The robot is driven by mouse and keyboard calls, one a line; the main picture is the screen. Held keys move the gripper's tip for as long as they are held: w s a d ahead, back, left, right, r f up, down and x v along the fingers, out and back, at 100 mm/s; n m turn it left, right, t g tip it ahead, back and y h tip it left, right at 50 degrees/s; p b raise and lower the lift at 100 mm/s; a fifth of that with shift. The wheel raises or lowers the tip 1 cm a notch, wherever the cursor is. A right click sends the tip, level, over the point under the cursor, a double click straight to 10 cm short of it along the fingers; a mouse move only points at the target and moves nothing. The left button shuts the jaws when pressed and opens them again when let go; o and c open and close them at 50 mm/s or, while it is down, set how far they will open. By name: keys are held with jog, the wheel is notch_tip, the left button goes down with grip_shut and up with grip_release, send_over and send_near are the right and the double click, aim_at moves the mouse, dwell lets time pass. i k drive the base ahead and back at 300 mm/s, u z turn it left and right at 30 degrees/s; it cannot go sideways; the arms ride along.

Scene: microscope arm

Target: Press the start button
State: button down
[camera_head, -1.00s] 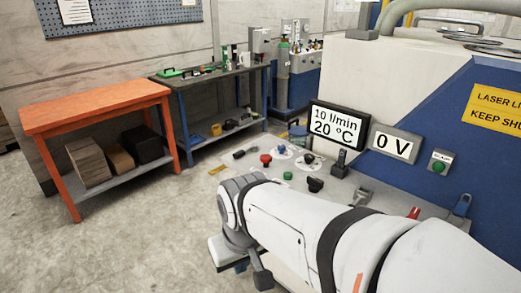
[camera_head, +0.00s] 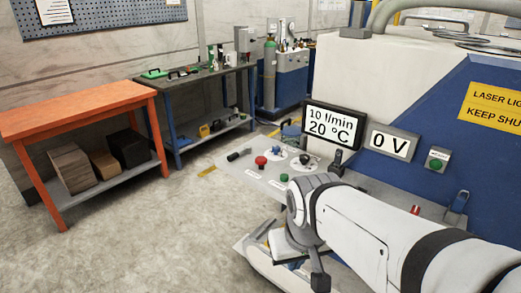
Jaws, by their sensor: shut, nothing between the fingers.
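A green button (camera_head: 284,177) sits on the light grey control desk (camera_head: 247,170), just left of my wrist. Another green button (camera_head: 436,164) is on a small grey box on the blue machine face, with a label above it too small to read surely. I cannot tell from lettering which is the start button. My white arm reaches in from the lower right and covers the near part of the desk. My gripper (camera_head: 318,282) shows as a narrow grey piece pointing down below the wrist, shut and empty. It is apart from both buttons, nearer the camera than the desk one.
A red mushroom button (camera_head: 261,161) and black knobs stand on the desk. An orange table (camera_head: 75,108) and dark workbench (camera_head: 195,82) stand left. Floor between is clear.

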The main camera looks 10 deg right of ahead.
aim_at(284, 177)
jog(key=u, duration=0.05)
jog(key=i, duration=1)
jog(key=z, duration=0.05)
